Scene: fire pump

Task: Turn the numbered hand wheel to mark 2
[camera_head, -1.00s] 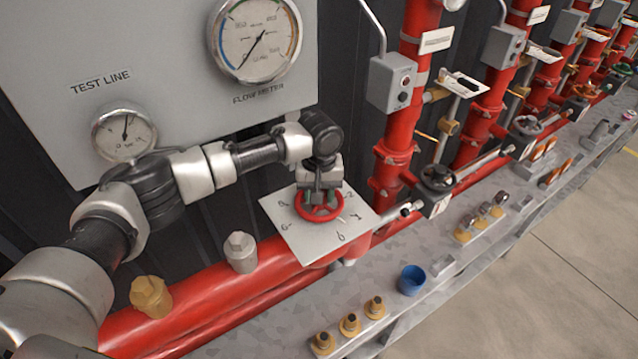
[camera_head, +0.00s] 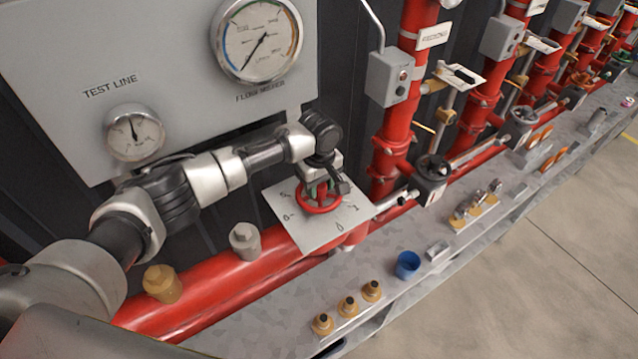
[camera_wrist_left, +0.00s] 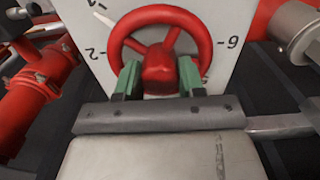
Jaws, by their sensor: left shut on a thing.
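The red hand wheel (camera_head: 320,204) sits on a pale numbered plate (camera_head: 296,232) on the red pipe. My left gripper (camera_head: 320,188) comes down onto the wheel from above. In the left wrist view the green fingers of the left gripper (camera_wrist_left: 159,77) are shut on the hub of the hand wheel (camera_wrist_left: 197,30), one on each side. The numbered plate (camera_wrist_left: 222,75) shows a 2 left of the wheel and a 6 right of it. A small white pointer (camera_wrist_left: 103,18) shows at the wheel's upper left. My right gripper is not in view.
A grey panel (camera_head: 60,60) with a small gauge (camera_head: 134,133) and a flow meter (camera_head: 257,40) stands behind my left arm. A silver cap (camera_head: 244,241) and a brass cap (camera_head: 162,283) rise from the red pipe. A blue cup (camera_head: 407,265) stands on the bench.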

